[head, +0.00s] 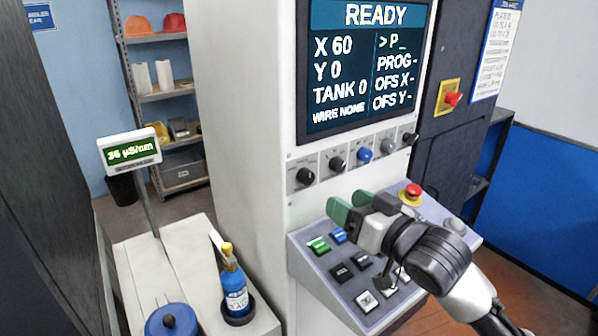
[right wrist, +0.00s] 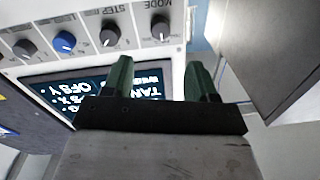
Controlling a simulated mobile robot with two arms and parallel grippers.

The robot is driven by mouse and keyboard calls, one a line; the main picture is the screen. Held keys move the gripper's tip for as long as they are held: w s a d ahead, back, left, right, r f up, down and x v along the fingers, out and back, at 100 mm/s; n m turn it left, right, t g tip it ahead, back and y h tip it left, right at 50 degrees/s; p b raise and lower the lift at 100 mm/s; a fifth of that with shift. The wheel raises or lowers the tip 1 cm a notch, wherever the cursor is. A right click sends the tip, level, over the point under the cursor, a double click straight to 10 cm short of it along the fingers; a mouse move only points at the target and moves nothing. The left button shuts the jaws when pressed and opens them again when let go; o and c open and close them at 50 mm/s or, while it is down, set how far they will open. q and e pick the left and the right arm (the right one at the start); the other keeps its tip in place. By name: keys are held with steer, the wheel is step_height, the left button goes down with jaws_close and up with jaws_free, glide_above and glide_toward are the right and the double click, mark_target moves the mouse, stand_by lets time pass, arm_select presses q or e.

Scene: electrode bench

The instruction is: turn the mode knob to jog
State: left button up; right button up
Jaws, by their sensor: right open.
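The mode knob (head: 305,176) is the dark knob at the left end of the row below the screen in the head view. In the right wrist view, which is upside down, the mode knob (right wrist: 160,28) has the label MODE by it. My right gripper (head: 349,203) has green fingers and is open and empty, below and to the right of the mode knob in the head view. In the wrist view the knob shows beyond the gap between the fingers (right wrist: 158,72), apart from both. Its pointer setting is too small to read. My left gripper is not in view.
Other knobs, including a blue knob (head: 364,155), continue the row to the right. The screen (head: 368,60) reads READY. Below is a sloped button panel (head: 318,268) with a red stop button (head: 410,190). A blue bottle (head: 234,288) stands at lower left.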

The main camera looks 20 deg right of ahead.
mark_target(310, 179)
steer(key=x, duration=0.1)
steer(key=p+x, duration=0.1)
steer(key=x, duration=0.1)
steer(key=p+x, duration=0.1)
steer(key=shift+w+a+r, duration=0.2)
steer(key=shift+w+r, duration=0.15)
steer(key=p+x, duration=0.1)
steer(key=x, duration=0.3)
steer(key=shift+w+f, duration=0.1)
steer(key=shift+f, duration=0.1)
steer(key=shift+w+a+f, duration=0.1)
steer(key=shift+w+a, duration=0.1)
steer(key=shift+w, duration=0.2)
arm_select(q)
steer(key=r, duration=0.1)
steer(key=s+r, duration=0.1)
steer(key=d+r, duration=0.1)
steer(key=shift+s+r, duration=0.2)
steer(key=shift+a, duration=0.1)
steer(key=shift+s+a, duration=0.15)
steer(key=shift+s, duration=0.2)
arm_select(e)
steer(key=c, duration=0.9)
